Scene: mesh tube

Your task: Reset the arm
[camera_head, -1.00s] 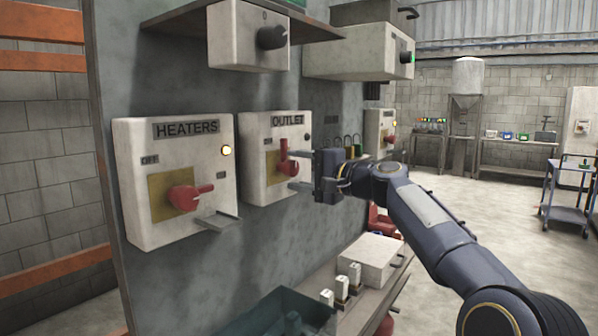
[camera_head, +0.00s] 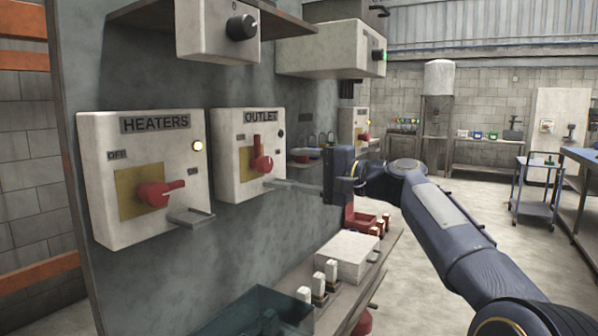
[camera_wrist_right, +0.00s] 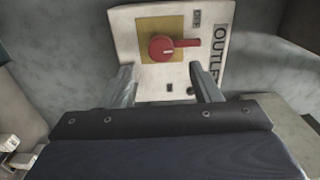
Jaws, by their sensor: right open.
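My right gripper (camera_head: 282,169) is open and empty in front of the OUTLET switch box (camera_head: 228,180). The red OUTLET handle (camera_head: 262,162) points up in the head view. In the right wrist view the red handle (camera_wrist_right: 165,47) lies ahead, between the two spread fingers (camera_wrist_right: 161,70) in the picture, and looks clear of them. The dark gripper body hides part of the panel behind it. My left gripper is in neither view.
The HEATERS box (camera_head: 95,200) with its red handle (camera_head: 158,193) is at left. Grey boxes (camera_head: 330,50) overhang above. A shelf below holds a white box (camera_head: 347,255) and a teal bin (camera_head: 255,312). A blue cart (camera_head: 540,185) stands on open floor at right.

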